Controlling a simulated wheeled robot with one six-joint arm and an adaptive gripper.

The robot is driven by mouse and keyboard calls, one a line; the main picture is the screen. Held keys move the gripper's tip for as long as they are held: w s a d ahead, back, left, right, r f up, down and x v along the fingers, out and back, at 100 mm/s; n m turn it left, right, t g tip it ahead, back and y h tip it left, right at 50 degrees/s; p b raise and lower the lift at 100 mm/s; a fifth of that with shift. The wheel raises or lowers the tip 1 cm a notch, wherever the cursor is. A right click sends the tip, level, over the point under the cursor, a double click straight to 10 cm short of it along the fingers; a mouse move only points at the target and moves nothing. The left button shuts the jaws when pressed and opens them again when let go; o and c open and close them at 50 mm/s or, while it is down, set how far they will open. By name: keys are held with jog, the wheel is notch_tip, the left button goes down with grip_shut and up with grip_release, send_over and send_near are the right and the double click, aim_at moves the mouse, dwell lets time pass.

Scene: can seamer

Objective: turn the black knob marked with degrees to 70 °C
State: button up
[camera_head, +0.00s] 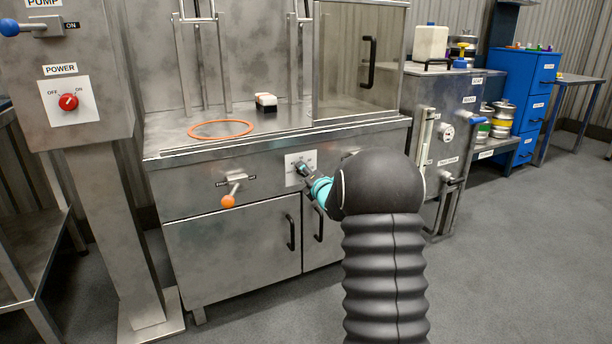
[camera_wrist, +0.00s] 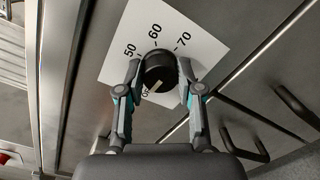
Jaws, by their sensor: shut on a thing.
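The black knob (camera_wrist: 160,72) sits on a white dial plate (camera_wrist: 122,48) printed with 50, 60 and 70; the plate also shows in the head view (camera_head: 291,174). My gripper (camera_wrist: 160,70) is shut on the knob, one finger on each side. In the head view my gripper (camera_head: 304,170) reaches the plate and mostly covers the knob. A pale line shows on the knob's near part, lower in the wrist view.
The plate is on the front of a steel cabinet (camera_head: 225,235). An orange-tipped lever (camera_head: 229,199) is to the left of the dial. Door handles (camera_head: 291,232) are below. A red power knob (camera_head: 68,102) is on a post at far left. Grey floor is open at right.

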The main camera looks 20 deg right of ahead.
jog(key=shift+d+m+y+p, duration=0.1)
jog(key=shift+m+y+p, duration=0.4)
jog(key=shift+m+p, duration=5.3)
jog(key=shift+m+y+b, duration=0.45)
jog(key=shift+m+y, duration=0.05)
jog(key=shift+m, duration=11.5)
jog(key=o, duration=1.2)
jog(key=shift+c, duration=0.2)
jog(key=shift+f, duration=0.1)
